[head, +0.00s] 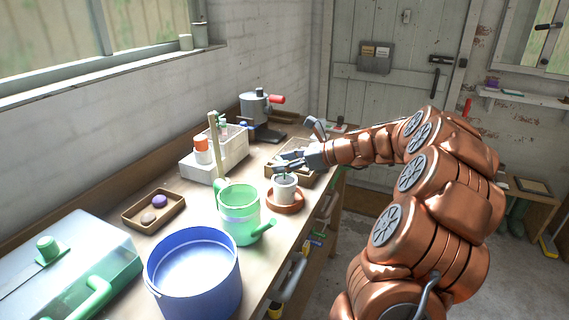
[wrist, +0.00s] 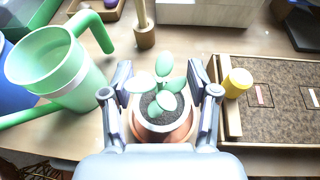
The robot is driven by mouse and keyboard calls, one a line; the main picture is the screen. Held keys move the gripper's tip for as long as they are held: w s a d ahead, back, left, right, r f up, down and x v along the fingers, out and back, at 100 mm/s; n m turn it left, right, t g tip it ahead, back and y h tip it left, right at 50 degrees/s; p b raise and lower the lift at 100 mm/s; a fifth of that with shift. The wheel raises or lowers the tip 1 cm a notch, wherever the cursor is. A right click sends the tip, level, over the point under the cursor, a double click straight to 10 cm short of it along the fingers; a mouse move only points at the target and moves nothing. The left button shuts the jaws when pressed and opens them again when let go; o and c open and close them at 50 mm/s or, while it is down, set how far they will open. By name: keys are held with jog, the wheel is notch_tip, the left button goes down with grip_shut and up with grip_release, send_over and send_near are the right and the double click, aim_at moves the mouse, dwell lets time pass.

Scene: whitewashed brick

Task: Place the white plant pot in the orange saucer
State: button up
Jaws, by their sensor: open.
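The white plant pot (head: 284,190), with dark soil and a small green plant, stands upright in the orange saucer (head: 286,208) near the front edge of the bench. In the wrist view the pot (wrist: 143,126) sits between my fingers, and part of the saucer (wrist: 187,139) shows around it. My gripper (head: 289,160) is open, just above and behind the pot in the head view. In the wrist view its fingers (wrist: 163,98) are spread on either side of the plant. Whether a finger touches the pot cannot be told.
A blue bucket (head: 193,275) is nearer. A shallow soil tray (wrist: 275,95) with a yellow-capped item lies to the right in the wrist view. A wooden dibber (wrist: 144,30) stands behind.

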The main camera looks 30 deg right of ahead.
jog(key=b+v, duration=0.1)
jog(key=v, duration=1.1)
